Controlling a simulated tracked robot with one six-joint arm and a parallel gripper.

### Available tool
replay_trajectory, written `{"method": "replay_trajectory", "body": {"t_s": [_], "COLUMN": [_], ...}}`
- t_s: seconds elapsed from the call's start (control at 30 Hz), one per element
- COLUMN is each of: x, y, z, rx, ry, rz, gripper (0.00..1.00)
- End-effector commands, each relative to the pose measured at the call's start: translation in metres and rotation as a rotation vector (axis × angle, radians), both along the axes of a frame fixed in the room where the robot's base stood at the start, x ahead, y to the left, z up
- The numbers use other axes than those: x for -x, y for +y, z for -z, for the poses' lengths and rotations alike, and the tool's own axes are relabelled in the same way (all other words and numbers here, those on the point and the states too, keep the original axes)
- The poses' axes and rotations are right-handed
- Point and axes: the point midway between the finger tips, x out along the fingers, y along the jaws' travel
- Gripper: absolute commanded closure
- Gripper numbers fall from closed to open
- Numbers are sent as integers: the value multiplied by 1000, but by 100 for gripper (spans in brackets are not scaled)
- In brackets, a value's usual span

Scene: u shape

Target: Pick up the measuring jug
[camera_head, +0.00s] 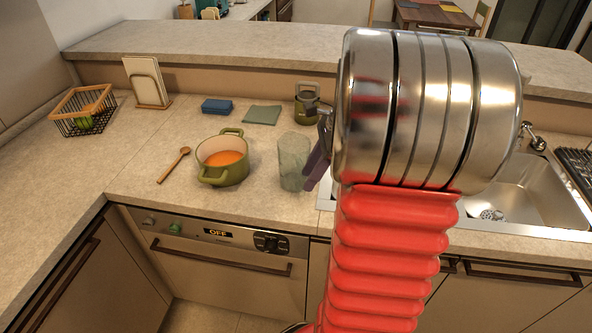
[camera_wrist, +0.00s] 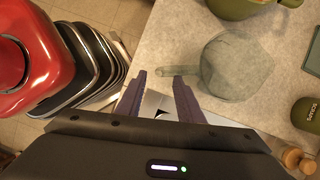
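The measuring jug (camera_head: 293,160) is clear, greenish glass and stands upright on the counter, right of the green pot. In the head view my gripper (camera_head: 316,168) is right beside the jug, partly hidden by my arm.
A green pot (camera_head: 223,158) of orange soup stands left of the jug, with a wooden spoon (camera_head: 175,165) beside it. A dark green canister (camera_head: 307,104), a green cloth (camera_head: 262,114) and blue sponges (camera_head: 217,106) lie behind. A sink (camera_head: 520,200) is at right. The counter's front edge is close.

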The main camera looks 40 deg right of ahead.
Motion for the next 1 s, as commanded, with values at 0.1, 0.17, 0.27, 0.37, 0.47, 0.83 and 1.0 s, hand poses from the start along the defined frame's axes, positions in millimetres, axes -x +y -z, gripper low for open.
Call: {"method": "replay_trajectory", "body": {"t_s": [0.1, 0.17, 0.27, 0.37, 0.47, 0.83, 1.0], "x": [-3, -5, -7, -8, -8, -8, -8], "y": [8, 9, 12, 13, 13, 12, 12], "z": [15, 23, 32, 35, 35, 35, 35], "rx": [-3, -2, -2, -1, 0, 0, 0], "ry": [2, 2, 2, 1, 0, 0, 0], "rz": [-2, -1, 0, 0, 0, 0, 0], "gripper": [66, 66, 66, 66, 66, 66, 75]}}
